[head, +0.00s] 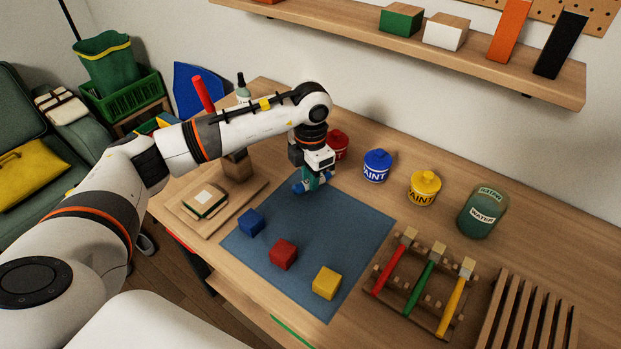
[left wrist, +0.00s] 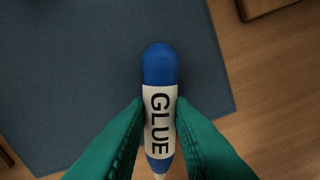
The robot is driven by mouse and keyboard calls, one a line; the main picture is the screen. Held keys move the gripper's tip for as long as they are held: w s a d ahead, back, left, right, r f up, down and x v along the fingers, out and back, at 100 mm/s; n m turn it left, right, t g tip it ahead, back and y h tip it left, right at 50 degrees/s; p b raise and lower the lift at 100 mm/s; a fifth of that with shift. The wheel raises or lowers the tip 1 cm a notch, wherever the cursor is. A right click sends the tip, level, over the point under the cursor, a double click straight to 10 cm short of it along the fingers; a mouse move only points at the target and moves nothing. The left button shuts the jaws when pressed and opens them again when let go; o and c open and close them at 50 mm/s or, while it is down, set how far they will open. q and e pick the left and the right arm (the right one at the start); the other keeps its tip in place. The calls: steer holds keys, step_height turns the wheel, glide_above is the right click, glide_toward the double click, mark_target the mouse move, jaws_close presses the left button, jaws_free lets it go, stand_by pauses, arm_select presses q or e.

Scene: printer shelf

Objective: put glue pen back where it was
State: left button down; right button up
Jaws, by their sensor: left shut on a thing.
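The glue pen (left wrist: 160,105) has a blue end and a white label reading GLUE. My left gripper (left wrist: 158,130) is shut on it, with one green finger on each side of the label. In the head view my left gripper (head: 314,180) is over the back edge of the blue mat (head: 312,224), and a small blue part of the pen (head: 298,187) shows beside the fingers. The mat also shows below the pen in the left wrist view (left wrist: 70,70). The lower end of the pen is cut off there. My right gripper is not in view.
Blue (head: 251,222), red (head: 283,254) and yellow (head: 326,283) cubes sit on the mat. Red (head: 338,145), blue (head: 376,166) and yellow (head: 423,189) paint jars and a water jar (head: 482,212) stand behind. A brush rack (head: 408,300) and slatted rack (head: 527,318) are at right. A wooden board (head: 240,197) lies left.

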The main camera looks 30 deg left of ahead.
arm_select(q)
steer(key=shift+f, duration=0.85)
steer(key=c, duration=1.3)
jaws_free()
steer(key=shift+o, duration=0.2)
steer(key=shift+r, duration=0.1)
steer(key=shift+r, duration=0.25)
step_height(320, 180, up, 11)
steer(key=b, duration=0.1)
steer(key=shift+r+b, duration=0.2)
steer(key=shift+b, duration=0.1)
